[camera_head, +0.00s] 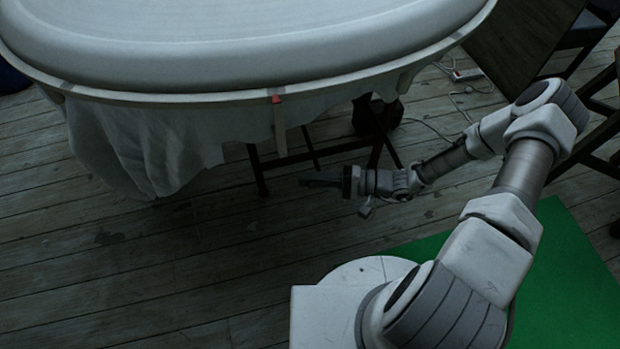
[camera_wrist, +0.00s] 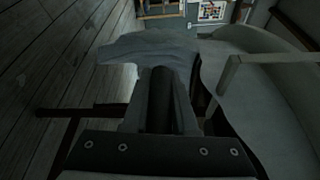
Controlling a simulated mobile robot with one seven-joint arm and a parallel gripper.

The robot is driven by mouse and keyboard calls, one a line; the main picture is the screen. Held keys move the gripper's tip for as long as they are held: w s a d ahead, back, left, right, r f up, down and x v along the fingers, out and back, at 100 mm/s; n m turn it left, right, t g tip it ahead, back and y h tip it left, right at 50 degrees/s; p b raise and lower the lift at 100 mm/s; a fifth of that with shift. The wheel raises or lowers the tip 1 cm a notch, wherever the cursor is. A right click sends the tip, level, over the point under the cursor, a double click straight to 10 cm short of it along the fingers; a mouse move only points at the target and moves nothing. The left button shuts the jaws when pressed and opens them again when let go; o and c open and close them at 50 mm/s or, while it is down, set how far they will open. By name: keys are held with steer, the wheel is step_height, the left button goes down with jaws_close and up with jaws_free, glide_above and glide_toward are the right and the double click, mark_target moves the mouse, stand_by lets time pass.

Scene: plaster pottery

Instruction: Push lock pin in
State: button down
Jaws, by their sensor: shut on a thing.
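A large pale oval tub (camera_head: 240,60) with a thick rim stands on dark legs. A small orange-red tab (camera_head: 276,99) sits on its rim above a pale strip (camera_head: 280,128) hanging down. I cannot tell for sure which piece is the lock pin. My gripper (camera_head: 318,181) is below and right of the tab, low beside the dark legs, pointing left and apart from the rim. In the wrist view my gripper (camera_wrist: 162,75) is shut on a narrow dark thing (camera_wrist: 161,105), too dim to name. A pale bent strip (camera_wrist: 231,80) and the tub's curve show to the right.
Pale cloth (camera_head: 145,145) hangs from the tub and also shows beyond my gripper in the wrist view (camera_wrist: 145,48). Dark stand legs (camera_head: 300,158) are close to my gripper. A power strip (camera_head: 467,75) and cables lie on the floor behind. Open planks (camera_head: 110,270) are at left.

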steer(key=shift+r+p, duration=1.6)
steer(key=shift+r, duration=0.65)
steer(key=shift+w+r, duration=0.1)
steer(key=c, duration=0.8)
jaws_free()
steer(key=shift+o, duration=0.5)
steer(key=s+d+r+p, duration=0.1)
steer(key=s+d, duration=0.1)
steer(key=d, duration=1.5)
steer(key=shift+d, duration=0.15)
steer(key=shift+r, duration=0.1)
